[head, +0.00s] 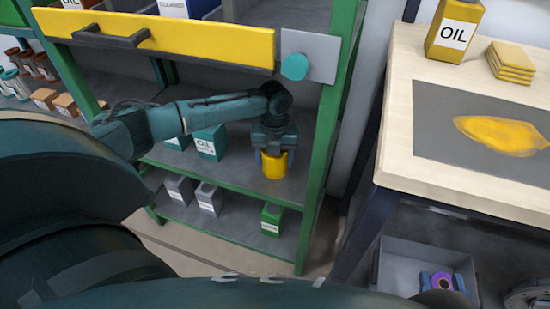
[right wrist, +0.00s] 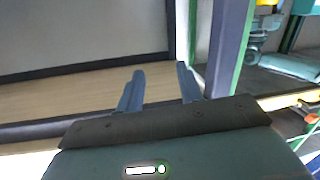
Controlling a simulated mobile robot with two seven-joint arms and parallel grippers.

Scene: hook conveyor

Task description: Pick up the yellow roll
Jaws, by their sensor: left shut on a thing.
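The yellow roll (head: 274,167) is at the middle shelf of the green-framed rack, near its right post. My left gripper (head: 274,156) points down over it and is shut on it, with a finger on each side. I cannot tell whether the roll touches the shelf. My right gripper (right wrist: 159,82) is open in the right wrist view, with nothing between its two blue-grey fingers. I cannot make it out surely in the head view.
Teal oil boxes (head: 211,142) stand left of the roll. A green box (head: 271,219) and grey boxes stand on the lower shelf. A yellow drawer front (head: 160,40) is above my left arm. A wooden table (head: 398,140) stands right, above a grey bin (head: 398,268).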

